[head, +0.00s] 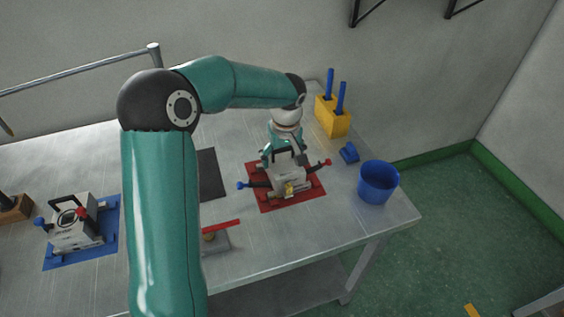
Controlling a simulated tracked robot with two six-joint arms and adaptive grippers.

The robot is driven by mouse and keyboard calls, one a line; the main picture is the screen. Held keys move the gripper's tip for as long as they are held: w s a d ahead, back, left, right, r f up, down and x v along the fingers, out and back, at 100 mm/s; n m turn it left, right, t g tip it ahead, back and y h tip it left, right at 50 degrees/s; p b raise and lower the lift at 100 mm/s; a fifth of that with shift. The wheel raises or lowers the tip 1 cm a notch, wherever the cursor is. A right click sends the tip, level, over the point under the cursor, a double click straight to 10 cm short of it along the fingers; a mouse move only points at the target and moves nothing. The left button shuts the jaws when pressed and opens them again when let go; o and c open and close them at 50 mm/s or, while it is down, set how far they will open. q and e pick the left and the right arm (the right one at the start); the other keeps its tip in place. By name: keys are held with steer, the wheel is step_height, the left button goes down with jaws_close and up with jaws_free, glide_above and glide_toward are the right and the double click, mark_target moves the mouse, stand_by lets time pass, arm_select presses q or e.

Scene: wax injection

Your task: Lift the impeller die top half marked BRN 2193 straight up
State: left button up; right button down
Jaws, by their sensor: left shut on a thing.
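A grey block-shaped die (290,179) sits on a red mat (262,201) at the right part of the table. It has a dark handle on top and side levers with a blue knob and a red knob. My left gripper (284,156) reaches down from above and is shut on the dark handle of this die. A second grey die (76,232) with a dark handle stands on a blue mat (64,259) at the left. The marking BRN 2193 is too small to read on either die. My right gripper is not in view.
A yellow block (333,120) with blue-handled tools stands at the back right. A small blue item (349,152) and a blue cup (378,183) are right of the red mat. A dark pad (209,174) and a red-handled item (220,230) lie left of it.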

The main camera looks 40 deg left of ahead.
arm_select(q)
steer(key=shift+w, duration=0.15)
steer(key=c, duration=0.4)
steer(key=shift+r, duration=0.2)
steer(key=shift+c, duration=0.2)
